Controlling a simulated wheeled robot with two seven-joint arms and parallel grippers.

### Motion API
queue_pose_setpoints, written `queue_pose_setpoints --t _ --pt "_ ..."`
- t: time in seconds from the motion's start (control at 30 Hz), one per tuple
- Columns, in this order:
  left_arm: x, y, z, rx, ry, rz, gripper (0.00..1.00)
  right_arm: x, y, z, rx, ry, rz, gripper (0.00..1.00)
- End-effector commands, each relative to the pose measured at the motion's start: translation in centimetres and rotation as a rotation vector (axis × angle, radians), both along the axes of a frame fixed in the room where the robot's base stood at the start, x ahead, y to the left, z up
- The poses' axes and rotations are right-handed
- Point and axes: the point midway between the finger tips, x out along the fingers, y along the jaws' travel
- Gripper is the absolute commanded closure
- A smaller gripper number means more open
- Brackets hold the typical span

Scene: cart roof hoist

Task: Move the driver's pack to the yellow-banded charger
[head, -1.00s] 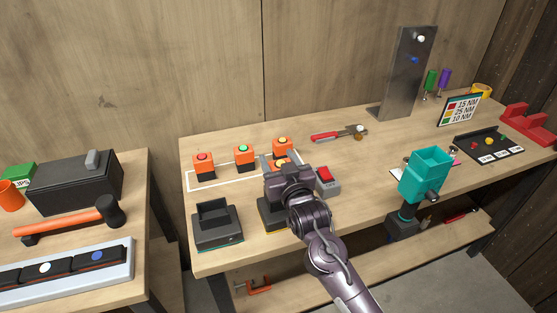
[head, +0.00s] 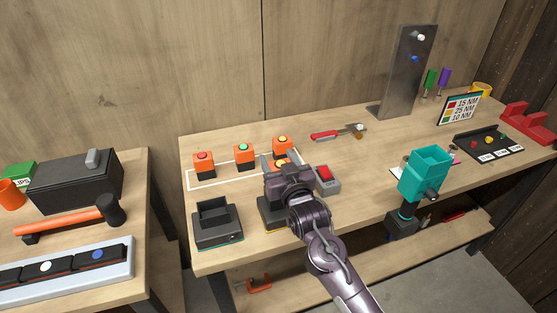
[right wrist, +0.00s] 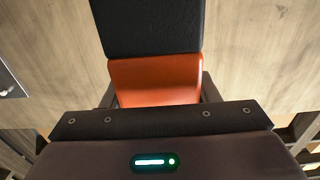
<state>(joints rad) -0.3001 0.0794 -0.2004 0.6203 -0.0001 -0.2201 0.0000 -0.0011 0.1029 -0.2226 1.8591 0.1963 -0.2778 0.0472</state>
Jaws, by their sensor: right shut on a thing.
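My right gripper (head: 284,178) is low over the yellow-banded charger (head: 268,216) and hides much of it. It is shut on an orange and black pack (right wrist: 155,82), which sits between the fingers in the right wrist view. In the head view my gripper hides most of that pack, so I cannot tell whether it touches the charger. The teal driver (head: 423,178) stands at the right of the bench. My left gripper is not in view.
A second charger (head: 217,228) with a teal band stands left of the yellow-banded one. A grey box with a red top (head: 326,181) is close on my gripper's right.

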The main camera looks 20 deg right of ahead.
Motion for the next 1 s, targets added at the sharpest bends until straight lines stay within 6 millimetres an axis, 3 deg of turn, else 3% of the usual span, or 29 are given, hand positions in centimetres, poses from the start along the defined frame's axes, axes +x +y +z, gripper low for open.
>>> queue_pose_setpoints --t 1.0 --pt "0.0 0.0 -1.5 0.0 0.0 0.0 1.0 0.0 0.0 -2.5 0.001 -0.002 0.0 0.77"
